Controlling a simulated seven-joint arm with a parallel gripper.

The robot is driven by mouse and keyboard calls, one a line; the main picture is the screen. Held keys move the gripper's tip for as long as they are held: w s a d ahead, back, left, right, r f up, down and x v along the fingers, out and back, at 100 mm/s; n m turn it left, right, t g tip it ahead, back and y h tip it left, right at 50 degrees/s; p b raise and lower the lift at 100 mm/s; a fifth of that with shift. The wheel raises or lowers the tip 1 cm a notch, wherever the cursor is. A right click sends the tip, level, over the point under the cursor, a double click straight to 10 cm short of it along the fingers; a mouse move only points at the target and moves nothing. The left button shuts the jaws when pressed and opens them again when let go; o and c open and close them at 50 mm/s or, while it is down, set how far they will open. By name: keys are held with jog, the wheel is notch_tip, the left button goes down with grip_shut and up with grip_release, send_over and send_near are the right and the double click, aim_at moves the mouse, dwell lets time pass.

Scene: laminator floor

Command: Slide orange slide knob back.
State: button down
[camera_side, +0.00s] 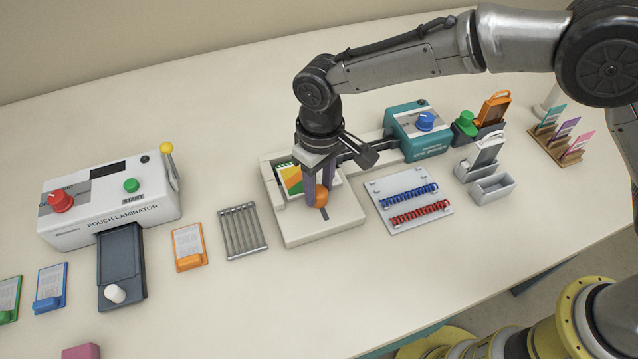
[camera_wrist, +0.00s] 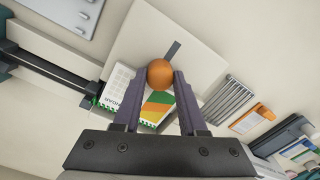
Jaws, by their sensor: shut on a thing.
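The orange slide knob (camera_side: 321,198) is a round ball on a pale flat base (camera_side: 330,226), above a short dark slot (camera_side: 325,214). My gripper (camera_side: 316,200) reaches down over the base with its fingers at the knob. In the wrist view the knob (camera_wrist: 160,73) sits between the two fingertips of my gripper (camera_wrist: 161,76), which is shut on it. The dark slot (camera_wrist: 173,49) runs out from the knob, away from the palm. A colourful printed booklet (camera_side: 291,180) lies on the base beside the fingers; my gripper hides part of it.
A teal machine with a blue dial (camera_side: 417,131) stands at the back right, joined to the base by a rail. A board with blue and red coils (camera_side: 408,205) lies right of the base. A metal rod rack (camera_side: 242,232) and the pouch laminator (camera_side: 110,200) are to the left.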

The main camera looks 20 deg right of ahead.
jog(key=shift+r, duration=0.1)
jog(key=shift+s, duration=1.5)
jog(key=shift+c, duration=2.3)
grip_release()
notch_tip(320, 180, up, 14)
jog(key=shift+w+d, duration=0.1)
